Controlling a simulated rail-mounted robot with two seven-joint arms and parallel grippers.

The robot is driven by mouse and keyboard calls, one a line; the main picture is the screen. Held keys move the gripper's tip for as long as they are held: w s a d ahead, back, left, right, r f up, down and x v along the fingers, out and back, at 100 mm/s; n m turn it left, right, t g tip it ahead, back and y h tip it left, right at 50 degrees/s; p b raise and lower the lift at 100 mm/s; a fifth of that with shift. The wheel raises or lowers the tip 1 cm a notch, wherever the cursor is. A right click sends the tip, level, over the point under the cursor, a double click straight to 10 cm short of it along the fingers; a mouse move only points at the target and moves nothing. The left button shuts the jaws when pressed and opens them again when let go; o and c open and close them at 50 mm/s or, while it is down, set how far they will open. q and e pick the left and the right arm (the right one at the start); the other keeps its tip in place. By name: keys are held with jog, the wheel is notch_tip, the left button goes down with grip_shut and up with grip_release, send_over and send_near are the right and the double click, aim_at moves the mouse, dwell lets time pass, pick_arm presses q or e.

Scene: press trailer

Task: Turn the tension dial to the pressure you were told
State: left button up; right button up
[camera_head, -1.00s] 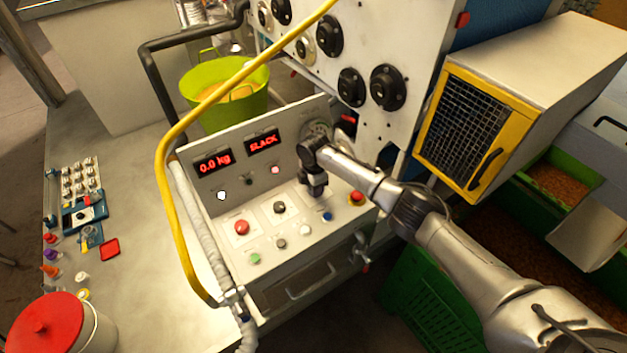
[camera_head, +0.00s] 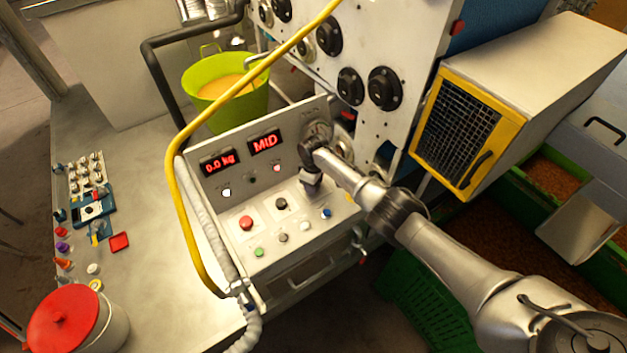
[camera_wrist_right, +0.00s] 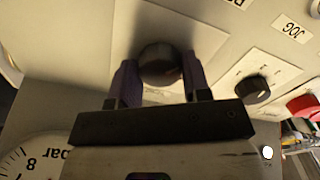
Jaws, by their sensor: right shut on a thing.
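The tension dial, a dark round knob (camera_wrist_right: 160,62), sits on a pale plate on the control panel (camera_head: 225,200). My right gripper (camera_wrist_right: 159,77) has a finger on each side of the knob and is shut on it. In the head view, my right gripper (camera_head: 311,187) reaches down to the panel's right part and hides the dial. A red display (camera_head: 266,142) reads MID; the display beside it (camera_head: 220,163) reads 0.0 kg. A round gauge (camera_wrist_right: 38,160) marked bar is partly visible in the wrist view; its needle cannot be made out. My left gripper is out of view.
A red button (camera_head: 246,222), a black knob (camera_head: 281,203) and several small buttons share the panel. A white machine wall with black knobs (camera_head: 384,88) rises behind. A caged yellow-framed box (camera_head: 468,130) stands right.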

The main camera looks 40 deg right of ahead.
jog(key=m, duration=0.1)
jog(key=m+p, duration=0.1)
jog(key=m, duration=0.1)
jog(key=shift+r+m, duration=0.2)
jog(key=shift+m, duration=0.1)
jog(key=m+p, duration=0.1)
jog(key=m, duration=0.2)
jog(key=shift+m, duration=0.3)
jog(key=shift+f, duration=0.1)
jog(key=shift+m, duration=0.3)
jog(key=o, duration=0.8)
jog(key=shift+o, duration=0.6)
